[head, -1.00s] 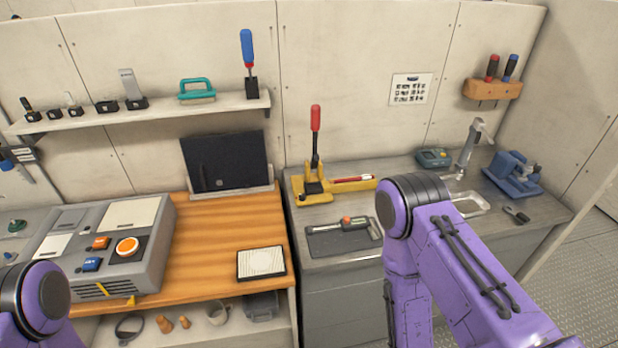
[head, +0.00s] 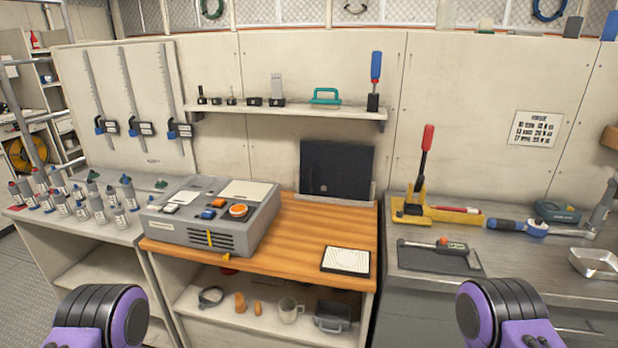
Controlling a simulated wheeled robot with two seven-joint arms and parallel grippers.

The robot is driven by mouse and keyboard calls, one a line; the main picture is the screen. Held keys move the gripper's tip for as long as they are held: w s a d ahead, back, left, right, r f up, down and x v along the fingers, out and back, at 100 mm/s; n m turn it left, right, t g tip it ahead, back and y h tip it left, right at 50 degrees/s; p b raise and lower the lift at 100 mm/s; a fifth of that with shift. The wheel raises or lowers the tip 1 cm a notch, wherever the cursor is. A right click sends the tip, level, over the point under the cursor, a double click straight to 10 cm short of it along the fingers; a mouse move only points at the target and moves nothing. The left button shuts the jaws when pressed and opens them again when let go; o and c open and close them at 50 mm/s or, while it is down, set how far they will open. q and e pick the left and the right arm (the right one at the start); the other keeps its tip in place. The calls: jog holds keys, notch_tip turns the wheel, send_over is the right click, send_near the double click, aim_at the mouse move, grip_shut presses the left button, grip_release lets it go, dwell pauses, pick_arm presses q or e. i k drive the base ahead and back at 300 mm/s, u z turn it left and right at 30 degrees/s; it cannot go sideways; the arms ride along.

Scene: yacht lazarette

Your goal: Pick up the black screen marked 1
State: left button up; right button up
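A black screen (head: 337,168) stands upright in a pale holder at the back of the wooden worktop, against the wall. It has a small round spot near its lower left, and I cannot read any mark on it. Nothing is touching it except its holder and perhaps the wall. Only purple and black arm parts of mine show at the bottom left and bottom right. Neither gripper is in view.
A grey control box (head: 213,215) stands left of the screen. A white pad (head: 346,261) lies at the worktop's front right. A shelf (head: 285,112) runs above. A yellow press (head: 412,208) stands to the right. The wood before the screen is clear.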

aim_at(335, 170)
jog(key=u, duration=1.15)
jog(key=i, duration=0.8)
jog(key=z, duration=0.8)
